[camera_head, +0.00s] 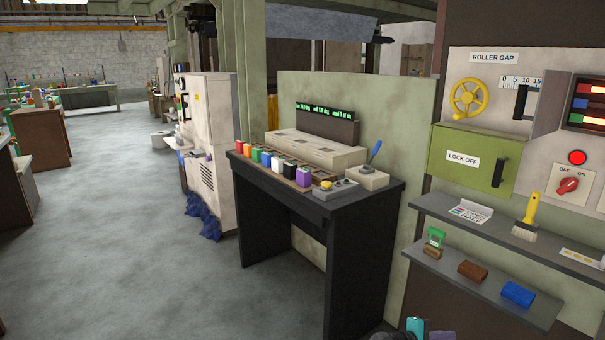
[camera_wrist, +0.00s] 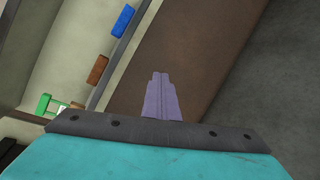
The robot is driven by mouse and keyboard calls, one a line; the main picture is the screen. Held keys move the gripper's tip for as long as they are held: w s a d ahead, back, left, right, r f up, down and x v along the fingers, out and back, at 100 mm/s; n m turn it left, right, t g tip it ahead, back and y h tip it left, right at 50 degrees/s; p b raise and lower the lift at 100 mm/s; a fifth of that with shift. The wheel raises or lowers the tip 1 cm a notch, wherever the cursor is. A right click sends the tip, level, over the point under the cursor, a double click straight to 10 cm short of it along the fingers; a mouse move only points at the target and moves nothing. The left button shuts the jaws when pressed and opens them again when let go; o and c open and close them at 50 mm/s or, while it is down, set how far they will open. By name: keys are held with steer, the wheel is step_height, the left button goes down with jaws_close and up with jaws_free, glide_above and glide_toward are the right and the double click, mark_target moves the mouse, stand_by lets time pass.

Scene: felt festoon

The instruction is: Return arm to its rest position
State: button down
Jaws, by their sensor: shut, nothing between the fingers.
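My gripper (camera_wrist: 161,95) shows in the wrist view as shut purple-grey fingers with nothing between them, over a brown panel (camera_wrist: 205,50). The fingers are apart from the shelf things at the left of the wrist view.
A lower shelf (camera_head: 480,297) on the right holds a green-handled item (camera_head: 434,242), a brown block (camera_head: 473,270) and a blue block (camera_head: 517,294). A black table (camera_head: 345,212) with coloured blocks stands at the centre. The grey floor (camera_head: 110,230) at left is open.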

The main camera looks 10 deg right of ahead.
steer(key=s+a+f+g+y, duration=0.1)
steer(key=s+a+f+y, duration=0.3)
steer(key=a+f, duration=0.45)
steer(key=s+a+f+m+g+y, duration=0.1)
steer(key=s+a+f, duration=0.55)
steer(key=f, duration=0.25)
steer(key=s+a+f+g+y, duration=0.1)
steer(key=s+a+f+y, duration=0.25)
steer(key=a+f, duration=0.5)
steer(key=s+a+f+m+g+y, duration=0.3)
steer(key=s+a+f, duration=0.3)
steer(key=s+a, duration=0.4)
steer(key=s+a+m+y, duration=0.2)
steer(key=a+y, duration=0.1)
steer(key=a, duration=0.3)
step_height(320, 180, up, 13)
steer(key=s+g+p, duration=0.1)
steer(key=p, duration=1.1)
steer(key=shift+s+a+m, duration=0.25)
steer(key=shift+m, duration=0.15)
steer(key=shift+f+y, duration=0.1)
steer(key=shift+y, duration=0.15)
